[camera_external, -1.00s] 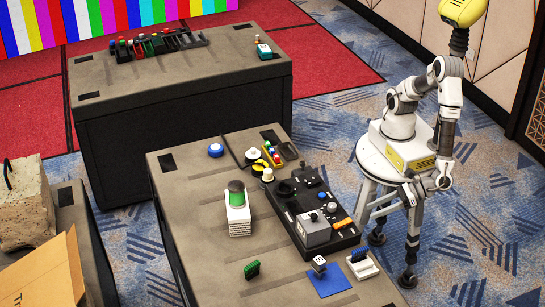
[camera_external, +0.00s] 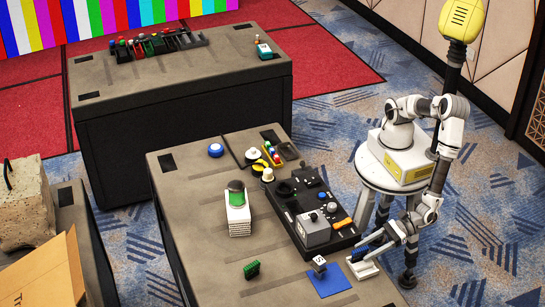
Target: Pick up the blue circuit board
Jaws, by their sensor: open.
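The blue circuit board (camera_external: 358,256) is a small dark-blue piece standing in a white holder (camera_external: 368,269) near the right edge of the near table. My gripper (camera_external: 367,247) is open, with its fingers pointing left and down at the board. The fingers overlap the board's right side in this view. I cannot tell whether they are around it or touch it.
A flat blue mat with a small grey piece (camera_external: 319,264) lies left of the holder. A green board (camera_external: 252,269) stands further left. A black control panel (camera_external: 340,237) lies just behind. The table's front middle is mostly clear.

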